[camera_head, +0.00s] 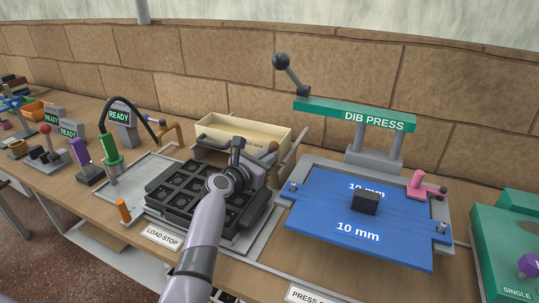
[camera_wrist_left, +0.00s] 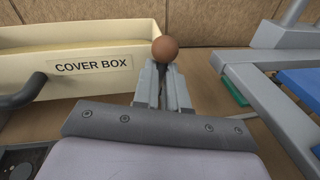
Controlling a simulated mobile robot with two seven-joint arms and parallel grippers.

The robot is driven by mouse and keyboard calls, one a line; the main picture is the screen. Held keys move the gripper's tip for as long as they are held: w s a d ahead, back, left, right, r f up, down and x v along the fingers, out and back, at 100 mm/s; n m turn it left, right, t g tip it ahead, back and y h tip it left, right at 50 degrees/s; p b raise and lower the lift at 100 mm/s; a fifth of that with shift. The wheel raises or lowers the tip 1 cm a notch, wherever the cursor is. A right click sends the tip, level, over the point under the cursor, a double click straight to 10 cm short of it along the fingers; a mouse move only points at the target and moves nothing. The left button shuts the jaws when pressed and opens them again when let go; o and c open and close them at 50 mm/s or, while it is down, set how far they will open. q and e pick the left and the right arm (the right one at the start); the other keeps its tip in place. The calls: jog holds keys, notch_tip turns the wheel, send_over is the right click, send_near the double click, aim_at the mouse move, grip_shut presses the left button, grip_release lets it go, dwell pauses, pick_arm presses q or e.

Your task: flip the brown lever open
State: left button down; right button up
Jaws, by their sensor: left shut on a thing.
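The brown lever shows as a round brown knob (camera_wrist_left: 165,48) in the left wrist view, standing just beyond my fingertips. In the head view the knob (camera_head: 273,147) is small, in front of the cream cover box. My left gripper (camera_wrist_left: 163,75) is shut on the lever just below the knob; the fingers hide most of its shaft. In the head view my left gripper (camera_head: 266,160) is above the right rear of the black compartment tray (camera_head: 178,190). My right gripper is not in view.
The cover box (camera_head: 240,132) stands close behind my gripper. Green and purple handles (camera_head: 110,148) and READY signs stand to the left.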

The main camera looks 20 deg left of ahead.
pick_arm(q)
jog(key=shift+w+a+r+n+t, duration=0.15)
jog(key=shift+r+n+t, duration=0.15)
jog(key=shift+r+n, duration=0.35)
jog(key=shift+f, duration=0.1)
jog(key=c, duration=1.2)
grip_release()
jog(key=shift+o, duration=0.2)
jog(key=shift+f, duration=0.15)
jog(key=shift+a+f, duration=0.1)
jog(key=shift+p+v, duration=0.85)
jog(key=shift+v, duration=2.8)
